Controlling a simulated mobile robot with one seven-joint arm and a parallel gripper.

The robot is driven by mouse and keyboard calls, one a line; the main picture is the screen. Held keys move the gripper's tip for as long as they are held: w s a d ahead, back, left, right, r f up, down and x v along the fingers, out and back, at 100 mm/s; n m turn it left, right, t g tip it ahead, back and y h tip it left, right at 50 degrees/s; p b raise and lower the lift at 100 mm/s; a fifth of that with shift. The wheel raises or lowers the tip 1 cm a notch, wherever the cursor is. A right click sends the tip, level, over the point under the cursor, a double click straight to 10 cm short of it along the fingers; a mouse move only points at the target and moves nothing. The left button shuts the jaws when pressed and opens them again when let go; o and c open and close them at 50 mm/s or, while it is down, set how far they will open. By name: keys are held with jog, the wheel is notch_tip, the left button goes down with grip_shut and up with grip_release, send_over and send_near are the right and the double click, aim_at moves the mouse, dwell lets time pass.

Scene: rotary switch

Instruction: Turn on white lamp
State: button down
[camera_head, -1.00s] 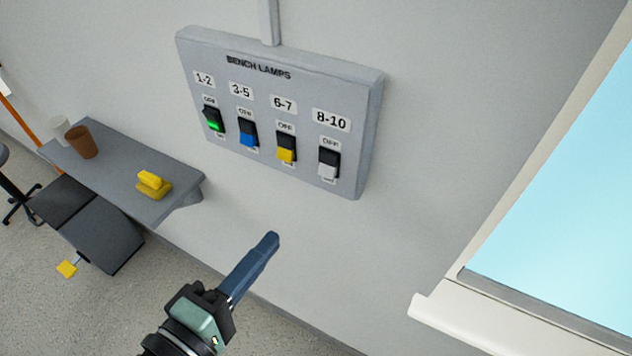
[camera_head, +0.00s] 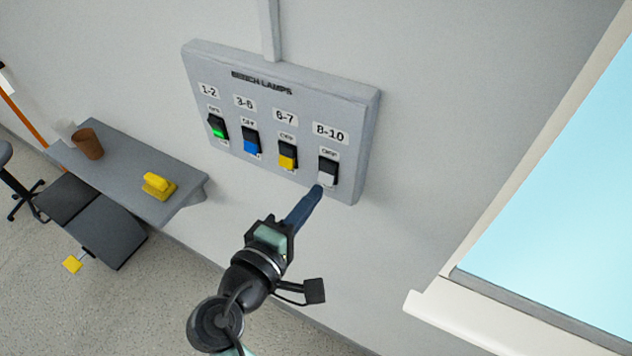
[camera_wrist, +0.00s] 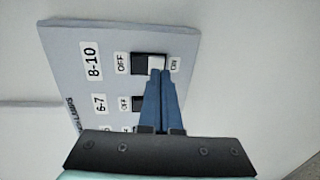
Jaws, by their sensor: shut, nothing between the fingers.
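The white lamp switch (camera_head: 329,169) is the rightmost rocker on the grey wall panel (camera_head: 285,78), under the label 8-10. In the head view its upper half is dark and its lower white part is mostly hidden behind my fingertips. My gripper (camera_head: 317,190) is shut and empty, its blue fingers pointing up at the lower end of this switch. In the wrist view the white half (camera_wrist: 157,63) lies beside the ON label, and the closed fingertips (camera_wrist: 160,72) overlap its edge. I cannot tell whether they touch it.
Green (camera_head: 217,127), blue (camera_head: 251,141) and yellow (camera_head: 287,155) switches sit in a row to the left on the same panel. A grey shelf (camera_head: 120,170) with a brown cup (camera_head: 88,144) and a yellow object (camera_head: 158,186) is at left. A window ledge (camera_head: 480,325) is at right.

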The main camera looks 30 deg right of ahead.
jog(key=shift+x, duration=1)
jog(key=shift+d+f+b, duration=0.1)
jog(key=shift+f+b, duration=0.25)
jog(key=shift+b, duration=0.3)
jog(key=shift+r+h, duration=0.3)
jog(key=shift+f, duration=0.15)
